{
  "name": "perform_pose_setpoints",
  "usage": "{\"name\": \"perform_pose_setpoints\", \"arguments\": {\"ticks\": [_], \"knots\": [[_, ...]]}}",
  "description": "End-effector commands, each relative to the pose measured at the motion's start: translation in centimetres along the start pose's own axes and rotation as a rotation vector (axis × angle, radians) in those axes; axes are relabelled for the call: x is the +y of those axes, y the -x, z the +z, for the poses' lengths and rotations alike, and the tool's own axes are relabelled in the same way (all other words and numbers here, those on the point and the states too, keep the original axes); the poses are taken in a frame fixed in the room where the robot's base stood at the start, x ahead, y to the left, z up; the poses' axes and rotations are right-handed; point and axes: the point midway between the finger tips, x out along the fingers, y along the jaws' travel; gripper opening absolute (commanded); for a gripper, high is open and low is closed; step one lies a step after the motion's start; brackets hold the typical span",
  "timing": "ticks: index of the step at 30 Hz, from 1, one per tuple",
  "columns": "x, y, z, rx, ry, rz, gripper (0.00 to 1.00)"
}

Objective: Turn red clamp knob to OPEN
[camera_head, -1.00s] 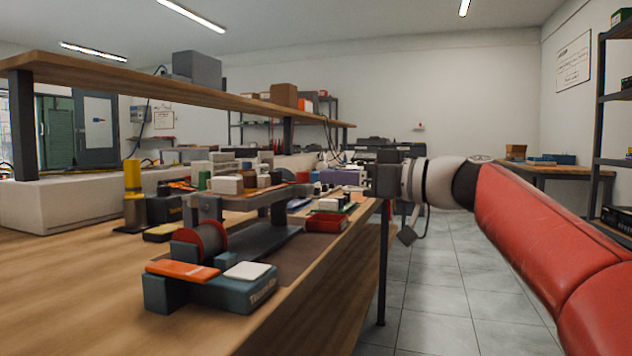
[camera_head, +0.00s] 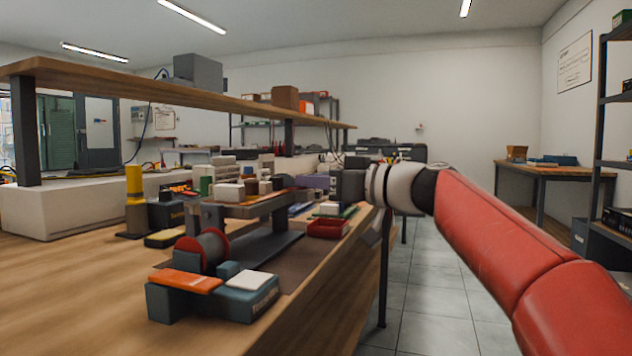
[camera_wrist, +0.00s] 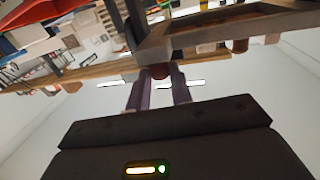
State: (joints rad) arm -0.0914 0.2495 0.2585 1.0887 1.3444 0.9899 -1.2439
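The clamp fixture (camera_head: 262,207) is a grey frame with a long beam, standing on the wooden bench. In the wrist view a small dark-red round knob (camera_wrist: 160,71) sits at the frame's edge, in line with the gap between my fingertips. I cannot tell whether the fingers touch it, and no OPEN marking can be read. My gripper (camera_head: 303,181) has purple fingers and points left at the right end of the fixture; that end is partly hidden in the head view. In the wrist view its fingers (camera_wrist: 160,80) are apart, with an empty gap behind the knob.
A red-flanged spool (camera_head: 213,246) and a blue holder with an orange bar (camera_head: 190,281) stand at the bench front. A red tray (camera_head: 328,228) lies below my gripper. The aisle floor right of the bench is clear.

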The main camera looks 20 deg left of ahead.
Motion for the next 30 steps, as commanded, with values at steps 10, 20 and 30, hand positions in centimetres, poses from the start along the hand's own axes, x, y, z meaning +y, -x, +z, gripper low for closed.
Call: {"name": "perform_pose_setpoints", "arguments": {"ticks": [10,20,30], "knots": [[0.1,0.0,-0.1,-0.001,0.0,-0.033,0.0],[0.8,0.0,-0.5,-0.007,-0.003,-0.236,0.0],[1.5,-0.4,-1.3,-0.018,-0.007,-0.558,0.0]]}}
